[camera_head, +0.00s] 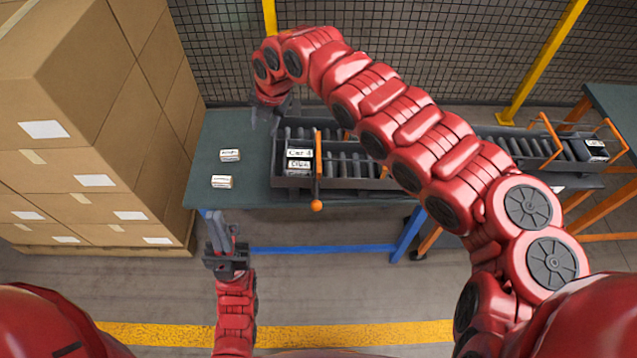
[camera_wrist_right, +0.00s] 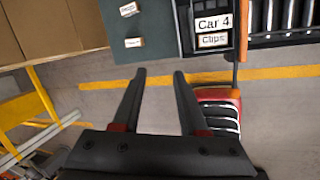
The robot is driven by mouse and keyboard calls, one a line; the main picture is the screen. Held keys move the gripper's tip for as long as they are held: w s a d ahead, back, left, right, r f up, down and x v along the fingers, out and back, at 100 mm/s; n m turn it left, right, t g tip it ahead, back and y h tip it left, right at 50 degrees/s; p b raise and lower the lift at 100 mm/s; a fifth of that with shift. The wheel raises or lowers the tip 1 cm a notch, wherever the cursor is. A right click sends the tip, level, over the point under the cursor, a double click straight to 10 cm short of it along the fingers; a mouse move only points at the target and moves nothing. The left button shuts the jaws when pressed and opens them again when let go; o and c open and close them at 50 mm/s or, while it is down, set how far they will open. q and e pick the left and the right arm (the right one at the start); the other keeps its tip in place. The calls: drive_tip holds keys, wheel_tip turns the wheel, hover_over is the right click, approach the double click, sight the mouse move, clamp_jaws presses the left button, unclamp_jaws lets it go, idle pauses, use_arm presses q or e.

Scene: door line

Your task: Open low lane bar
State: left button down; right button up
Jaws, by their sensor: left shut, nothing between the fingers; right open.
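An orange lane bar (camera_head: 317,165) with a round orange knob lies across the roller lanes on the table, its knob end past the front edge. Two labelled boxes, Car 4 (camera_head: 299,154) and Clips (camera_head: 299,168), sit in the lane just left of the bar; they also show in the right wrist view (camera_wrist_right: 212,22). My right gripper (camera_head: 266,112) is open and empty over the back left of the table, left of the lanes and apart from the bar. My left gripper (camera_head: 221,226) is shut and empty at the table's front left edge, away from the bar.
Two small labelled boxes (camera_head: 230,155) (camera_head: 222,182) lie on the bare left part of the table (camera_head: 250,200). Stacked cartons (camera_head: 90,130) stand to the left. Another lane with orange bars (camera_head: 548,135) is at right. Mesh fencing (camera_head: 410,40) closes the back. My right arm crosses above the lanes.

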drive_tip(key=s+d+n+g+h, duration=0.25)
drive_tip(key=s+d+h, duration=0.35)
drive_tip(key=d, duration=0.4)
drive_tip(key=y+p, duration=0.2)
drive_tip(key=p, duration=0.2)
approach(316, 191)
drive_tip(key=shift+n, duration=0.35)
drive_tip(key=shift+s+d+f, duration=0.1)
drive_tip(key=shift+d+f, duration=0.05)
drive_tip(key=shift+f, duration=1.75)
drive_tip(key=shift+s+d+f, duration=0.15)
drive_tip(key=shift+f, duration=1.8)
clamp_jaws()
